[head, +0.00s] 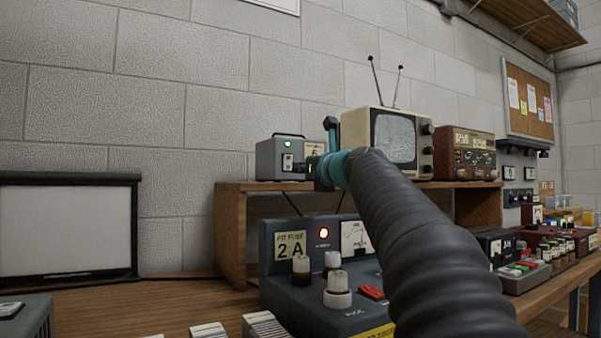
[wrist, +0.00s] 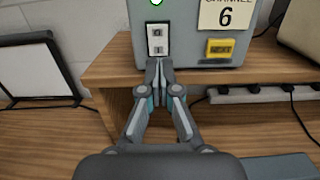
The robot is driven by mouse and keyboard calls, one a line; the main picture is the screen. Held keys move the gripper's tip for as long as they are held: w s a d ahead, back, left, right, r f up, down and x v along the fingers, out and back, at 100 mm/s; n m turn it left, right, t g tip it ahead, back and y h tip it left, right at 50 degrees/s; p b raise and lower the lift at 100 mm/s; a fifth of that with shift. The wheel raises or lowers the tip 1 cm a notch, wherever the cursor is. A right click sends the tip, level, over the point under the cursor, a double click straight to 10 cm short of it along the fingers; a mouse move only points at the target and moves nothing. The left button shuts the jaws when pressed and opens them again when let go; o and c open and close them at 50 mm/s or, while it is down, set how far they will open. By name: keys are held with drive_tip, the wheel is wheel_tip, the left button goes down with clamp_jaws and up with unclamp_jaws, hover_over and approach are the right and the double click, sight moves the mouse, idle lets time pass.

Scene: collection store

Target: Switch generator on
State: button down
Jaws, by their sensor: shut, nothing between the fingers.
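A grey box that looks like the generator (head: 276,157) stands on the wooden shelf, left of the television. In the wrist view the box (wrist: 181,25) has a lit green lamp (wrist: 156,2), a white rocker switch (wrist: 157,39), a "CHANNEL 6" card (wrist: 227,14) and a yellow "NEXT" button (wrist: 219,48). My gripper (wrist: 158,64) is shut and empty, its tips just below the switch and close to the box front. I cannot tell whether they touch it. In the head view my gripper (head: 309,172) partly hides the box's right side.
A television (head: 391,140) and a brown radio (head: 466,153) stand on the shelf (head: 229,208). Below is a blue-grey "FIT FUSE 2 A" unit (head: 273,285) with a lit red lamp and knobs. A white screen (head: 65,228) stands left. A power strip (wrist: 262,93) lies under the shelf.

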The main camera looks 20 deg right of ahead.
drive_tip(key=b+v, duration=0.1)
drive_tip(key=v, duration=0.9)
drive_tip(key=shift+s, duration=0.1)
